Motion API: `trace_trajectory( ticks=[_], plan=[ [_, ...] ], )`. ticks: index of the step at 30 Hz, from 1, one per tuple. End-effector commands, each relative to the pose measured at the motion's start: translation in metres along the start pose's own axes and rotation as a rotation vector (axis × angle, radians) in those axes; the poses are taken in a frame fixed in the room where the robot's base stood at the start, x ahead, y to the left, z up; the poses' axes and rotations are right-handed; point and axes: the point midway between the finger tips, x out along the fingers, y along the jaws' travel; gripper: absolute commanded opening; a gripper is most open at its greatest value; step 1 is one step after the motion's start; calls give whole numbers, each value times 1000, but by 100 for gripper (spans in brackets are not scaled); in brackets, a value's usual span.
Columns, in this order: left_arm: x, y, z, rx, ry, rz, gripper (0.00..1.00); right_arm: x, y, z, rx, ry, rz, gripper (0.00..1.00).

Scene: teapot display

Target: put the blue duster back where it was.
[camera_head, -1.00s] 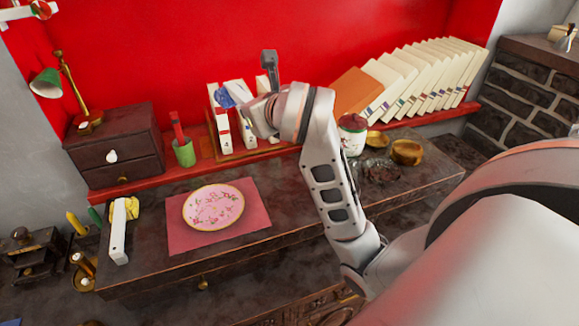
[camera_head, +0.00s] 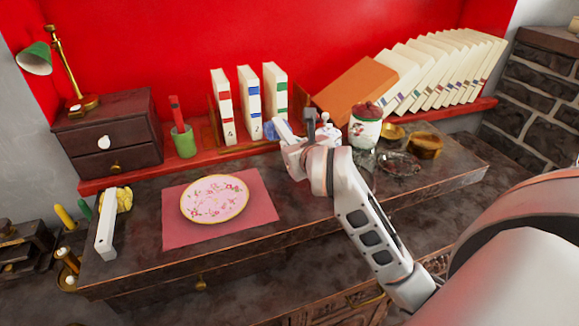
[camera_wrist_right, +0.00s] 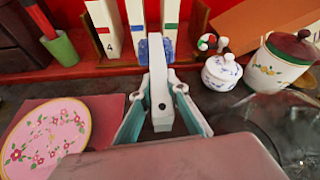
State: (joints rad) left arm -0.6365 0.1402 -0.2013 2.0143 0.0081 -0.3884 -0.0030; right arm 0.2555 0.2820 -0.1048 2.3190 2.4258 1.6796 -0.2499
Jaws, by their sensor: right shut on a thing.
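My right gripper (camera_head: 287,146) is shut on the white handle of the blue duster (camera_head: 270,131), above the back part of the dark counter. In the right wrist view, the gripper (camera_wrist_right: 161,95) has its fingers on both sides of the handle (camera_wrist_right: 160,75). The duster's blue head (camera_wrist_right: 156,50) points away, in front of the books and red shelf edge. Whether it touches anything there is unclear. A similar duster with a yellow head (camera_head: 124,199) lies at the counter's left end. My left gripper is not in view.
A blue-and-white lidded pot (camera_wrist_right: 222,71) and a red-lidded jar (camera_head: 365,128) stand just right of the gripper. A pink plate (camera_head: 214,198) on a pink mat (camera_head: 183,235) lies to the left. Three upright books (camera_head: 249,105) and a green cup (camera_head: 184,143) stand behind.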

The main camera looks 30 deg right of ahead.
Motion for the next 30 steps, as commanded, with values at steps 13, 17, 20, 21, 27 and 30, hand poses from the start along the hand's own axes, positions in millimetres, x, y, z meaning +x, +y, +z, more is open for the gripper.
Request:
trace_trajectory(
  ticks=[13,17,20,21,27,30],
  plan=[
    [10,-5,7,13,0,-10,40,20,10,-48,0,5,0,0],
    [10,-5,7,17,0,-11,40,22,10,-52,0,0,0,0],
    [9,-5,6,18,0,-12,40,22,10,-50,1,-2,0,0],
    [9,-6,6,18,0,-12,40,22,10,-50,1,-2,0,0],
    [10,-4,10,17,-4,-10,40,23,11,-53,0,-1,0,0],
    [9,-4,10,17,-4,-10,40,23,11,-52,1,-1,0,31]
  ],
)
